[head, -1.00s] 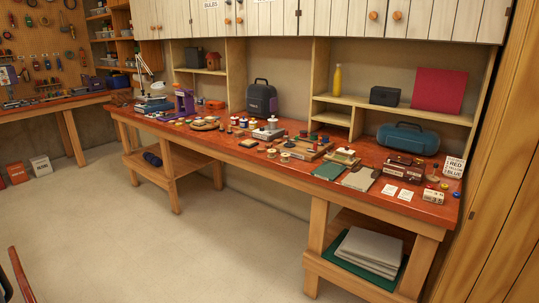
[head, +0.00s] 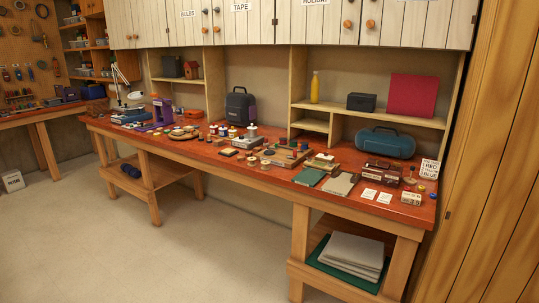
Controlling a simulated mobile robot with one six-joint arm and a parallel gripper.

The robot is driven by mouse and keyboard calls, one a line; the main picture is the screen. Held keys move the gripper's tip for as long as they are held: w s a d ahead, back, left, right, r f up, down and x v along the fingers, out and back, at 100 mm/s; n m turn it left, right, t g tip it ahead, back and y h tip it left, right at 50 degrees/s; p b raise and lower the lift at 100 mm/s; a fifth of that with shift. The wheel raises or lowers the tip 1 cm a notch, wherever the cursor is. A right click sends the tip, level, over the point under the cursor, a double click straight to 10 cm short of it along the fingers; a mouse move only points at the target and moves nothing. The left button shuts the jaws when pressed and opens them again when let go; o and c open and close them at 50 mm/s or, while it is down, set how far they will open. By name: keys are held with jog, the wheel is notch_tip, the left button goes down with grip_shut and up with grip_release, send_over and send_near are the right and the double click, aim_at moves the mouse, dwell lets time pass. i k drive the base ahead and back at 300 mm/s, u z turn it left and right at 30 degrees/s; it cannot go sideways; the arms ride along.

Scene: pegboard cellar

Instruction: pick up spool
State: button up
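Several small spool-like round pieces stand on the long red-brown workbench (head: 225,160). Pale ones (head: 251,160) are near its front edge at the middle, and colored ones (head: 232,132) are farther back. At the right end is another small upright spool-like piece (head: 409,179), with small yellow and blue round pieces beside it. They are too small to tell which is the task's spool. My gripper is not in view.
The bench holds a teal case (head: 385,142), a dark case (head: 241,107), a green book (head: 309,177), a purple machine (head: 162,111) and a lamp (head: 122,84). Grey folded sheets (head: 352,253) lie on a low shelf. The pale floor (head: 130,245) in front is clear.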

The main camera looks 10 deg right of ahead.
aim_at(252, 159)
jog(key=u, duration=0.6)
jog(key=i, duration=3.45)
jog(key=u, duration=0.05)
